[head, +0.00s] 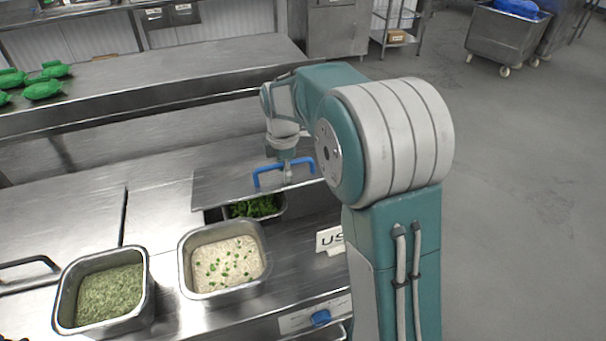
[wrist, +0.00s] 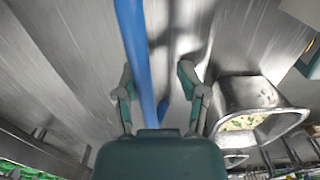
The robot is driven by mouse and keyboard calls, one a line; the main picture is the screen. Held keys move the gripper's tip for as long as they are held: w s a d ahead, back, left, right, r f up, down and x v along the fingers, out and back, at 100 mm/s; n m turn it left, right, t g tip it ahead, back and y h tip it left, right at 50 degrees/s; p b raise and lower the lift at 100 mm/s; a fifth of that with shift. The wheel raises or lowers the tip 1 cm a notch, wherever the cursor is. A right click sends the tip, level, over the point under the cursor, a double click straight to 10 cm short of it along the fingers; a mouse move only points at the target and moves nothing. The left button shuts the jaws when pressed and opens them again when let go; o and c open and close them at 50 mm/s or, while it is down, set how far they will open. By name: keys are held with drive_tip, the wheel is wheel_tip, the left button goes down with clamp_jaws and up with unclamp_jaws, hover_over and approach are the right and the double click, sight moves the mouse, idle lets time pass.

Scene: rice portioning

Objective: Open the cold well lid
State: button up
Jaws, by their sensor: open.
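The cold well lid (head: 222,184) is a flat metal plate with a blue bar handle (head: 262,178). It lies at the middle of the counter in the head view. A dark opening with a pan of green leaves (head: 255,207) shows at its front edge. My gripper (head: 288,172) is over the handle, pointing down. In the wrist view the blue handle (wrist: 133,45) runs between the two spread fingers of my gripper (wrist: 156,72). The fingers look apart from it. Whether either touches it is hard to tell.
A metal pan of rice with green bits (head: 223,265) and a pan of green paste (head: 110,295) stand in front. A small sign (head: 329,240) stands to the right. A raised shelf (head: 170,70) with green bundles (head: 42,89) runs behind. Open floor lies right.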

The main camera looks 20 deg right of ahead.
drive_tip(key=shift+s+f, duration=0.4)
drive_tip(key=shift+f, duration=0.25)
wheel_tip(320, 180, up, 10)
drive_tip(key=r, duration=0.1)
drive_tip(key=s+m+t, duration=0.3)
drive_tip(key=s+m, duration=0.3)
drive_tip(key=s, duration=0.6)
drive_tip(key=shift+r+m, duration=0.2)
drive_tip(key=shift+m, duration=0.2)
drive_tip(key=shift+c, duration=0.4)
